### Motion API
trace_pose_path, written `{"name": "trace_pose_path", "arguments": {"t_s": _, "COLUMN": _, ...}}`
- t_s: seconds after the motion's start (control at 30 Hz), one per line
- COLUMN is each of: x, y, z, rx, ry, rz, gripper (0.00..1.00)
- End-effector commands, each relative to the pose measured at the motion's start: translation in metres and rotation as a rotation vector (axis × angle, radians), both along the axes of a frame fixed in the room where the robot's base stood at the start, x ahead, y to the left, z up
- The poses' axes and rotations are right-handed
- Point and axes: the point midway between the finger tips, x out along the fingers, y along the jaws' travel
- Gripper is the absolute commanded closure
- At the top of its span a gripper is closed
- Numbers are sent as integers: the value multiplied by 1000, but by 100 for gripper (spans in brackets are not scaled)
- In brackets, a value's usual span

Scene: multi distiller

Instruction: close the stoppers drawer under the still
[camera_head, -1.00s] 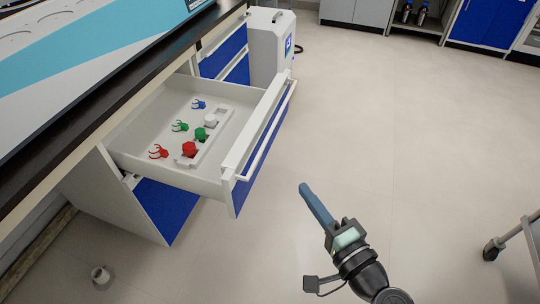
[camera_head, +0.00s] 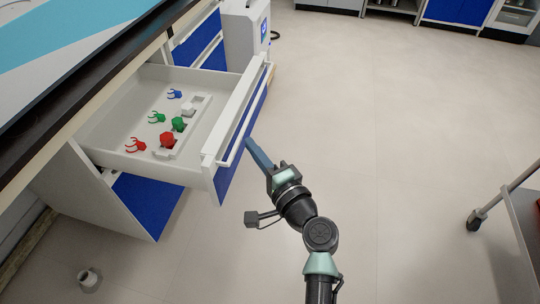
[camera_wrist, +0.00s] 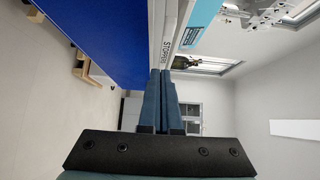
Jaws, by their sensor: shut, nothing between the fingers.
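The stoppers drawer (camera_head: 214,146) is pulled out under the worktop, with a blue front and a long white handle bar. In it lie red, green and white stoppers in a white rack and several coloured clips. My gripper (camera_head: 249,143) is shut and empty, its blue fingers pointing at the handle side of the drawer front. In the wrist view the shut fingers (camera_wrist: 161,74) lie right beside the drawer front (camera_wrist: 108,32), whose top edge bears a partly readable label. Whether the fingertips touch it I cannot tell.
More blue drawers (camera_head: 196,38) and a white machine (camera_head: 246,30) stand beyond the open drawer. A cart (camera_head: 503,200) stands at the right. The floor between is clear.

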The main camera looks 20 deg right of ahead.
Motion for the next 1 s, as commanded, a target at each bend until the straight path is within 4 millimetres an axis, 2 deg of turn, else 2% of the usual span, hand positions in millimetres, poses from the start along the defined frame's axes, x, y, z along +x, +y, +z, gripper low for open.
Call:
{"name": "trace_pose_path", "arguments": {"t_s": 0.6, "x": 7, "y": 11, "z": 0, "rx": 0, "ry": -1, "rz": 2, "gripper": 100}}
{"name": "trace_pose_path", "arguments": {"t_s": 0.77, "x": 19, "y": 31, "z": 1, "rx": -1, "ry": -1, "rz": 7, "gripper": 100}}
{"name": "trace_pose_path", "arguments": {"t_s": 1.0, "x": 50, "y": 79, "z": 1, "rx": -1, "ry": -1, "rz": 11, "gripper": 100}}
